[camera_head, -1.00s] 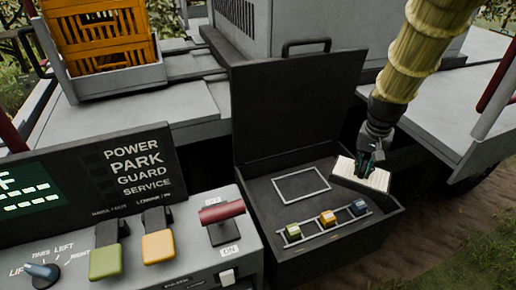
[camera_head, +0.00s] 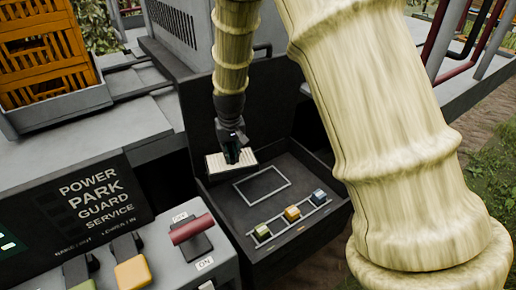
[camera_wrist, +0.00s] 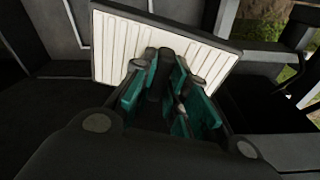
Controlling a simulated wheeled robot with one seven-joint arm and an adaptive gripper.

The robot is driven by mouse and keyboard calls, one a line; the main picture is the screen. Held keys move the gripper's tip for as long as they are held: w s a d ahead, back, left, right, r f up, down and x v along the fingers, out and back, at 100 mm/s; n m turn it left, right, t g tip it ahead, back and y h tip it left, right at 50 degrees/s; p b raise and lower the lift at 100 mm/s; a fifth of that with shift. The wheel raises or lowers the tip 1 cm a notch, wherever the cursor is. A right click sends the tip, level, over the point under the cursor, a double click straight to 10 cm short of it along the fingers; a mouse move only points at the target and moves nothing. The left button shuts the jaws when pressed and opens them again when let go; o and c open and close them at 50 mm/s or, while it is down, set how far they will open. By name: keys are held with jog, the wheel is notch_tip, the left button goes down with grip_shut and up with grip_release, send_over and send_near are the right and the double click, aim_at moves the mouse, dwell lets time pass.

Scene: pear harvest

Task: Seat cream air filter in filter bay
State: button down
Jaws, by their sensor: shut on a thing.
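The cream air filter (camera_head: 221,165) is a pleated rectangular panel with a dark rim. My gripper (camera_head: 233,152) is shut on it and holds it in the air at the back left of the open dark box. In the wrist view the filter (camera_wrist: 112,48) stands across the fingers of my gripper (camera_wrist: 172,85), tilted. The filter bay (camera_head: 240,188), a light rectangular outline on the box floor, lies empty to the right of the filter and lower. The filter's underside and its height above the floor cannot be told.
Several coloured blocks, green (camera_head: 262,231), orange (camera_head: 292,213) and blue (camera_head: 318,196), sit in a rack along the box's front. The raised lid (camera_head: 200,115) stands behind the filter. A control panel with a red lever (camera_head: 190,230) is at left. My arm covers the right side.

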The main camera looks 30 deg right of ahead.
jog(key=d+f+n+p, duration=0.3)
jog(key=d+f+p, duration=0.25)
jog(key=d, duration=0.65)
jog(key=shift+w+d+f+b, duration=0.1)
jog(key=shift+w+f+b, duration=0.1)
jog(key=shift+f+b, duration=1.9)
jog(key=shift+w+f+b, duration=0.15)
jog(key=shift+f+b, duration=0.85)
jog(key=shift+f, duration=2.05)
jog(key=c, duration=0.9)
grip_release()
jog(key=shift+o, duration=0.2)
jog(key=shift+r, duration=0.1)
notch_tip(320, 180, up, 7)
jog(key=p, duration=0.4)
